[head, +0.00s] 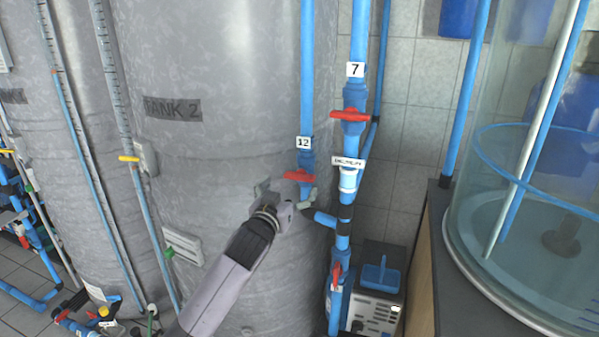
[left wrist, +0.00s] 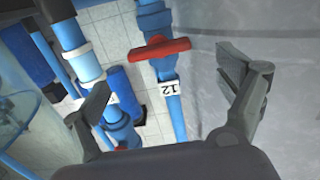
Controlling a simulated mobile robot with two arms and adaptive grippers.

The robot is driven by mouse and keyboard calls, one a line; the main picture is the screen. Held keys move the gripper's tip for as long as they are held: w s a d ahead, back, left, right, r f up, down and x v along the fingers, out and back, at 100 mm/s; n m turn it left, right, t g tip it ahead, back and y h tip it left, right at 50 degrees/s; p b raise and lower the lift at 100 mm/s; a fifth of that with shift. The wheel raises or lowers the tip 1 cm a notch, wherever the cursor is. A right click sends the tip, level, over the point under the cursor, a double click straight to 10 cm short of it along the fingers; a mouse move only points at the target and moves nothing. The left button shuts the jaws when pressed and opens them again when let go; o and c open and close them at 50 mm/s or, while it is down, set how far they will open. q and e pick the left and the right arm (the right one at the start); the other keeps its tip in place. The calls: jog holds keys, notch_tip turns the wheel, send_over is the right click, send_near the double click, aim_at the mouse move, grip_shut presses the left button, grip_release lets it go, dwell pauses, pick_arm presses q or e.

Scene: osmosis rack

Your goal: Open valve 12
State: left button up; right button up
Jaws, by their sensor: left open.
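Valve 12 has a red handle (head: 300,176) that lies across its vertical blue pipe, just below the white "12" label (head: 304,142) in the head view. The left wrist view shows the same red handle (left wrist: 160,48) between the finger directions, with the label (left wrist: 169,89) turned over. My left gripper (head: 286,194) is open and empty, just below and left of the handle in the head view. Its two fingers (left wrist: 165,80) are spread wide in the wrist view, apart from the handle. My right gripper is in neither view.
The grey tank 2 (head: 200,60) stands behind and left of the valve. The valve 7 pipe with its red handle (head: 350,115) runs close on the right. A lower red handle (head: 336,275) and a boxed device (head: 375,309) are below. A clear tank (head: 470,240) stands at right.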

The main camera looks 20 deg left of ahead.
aim_at(298, 178)
pick_arm(q)
jog(key=w, duration=0.3)
jog(key=w+p, duration=0.1)
jog(key=w, duration=0.3)
jog(key=shift+w+d, duration=0.2)
jog(key=shift+w, duration=0.05)
jog(key=shift+c, duration=0.2)
jog(key=c, duration=1.1)
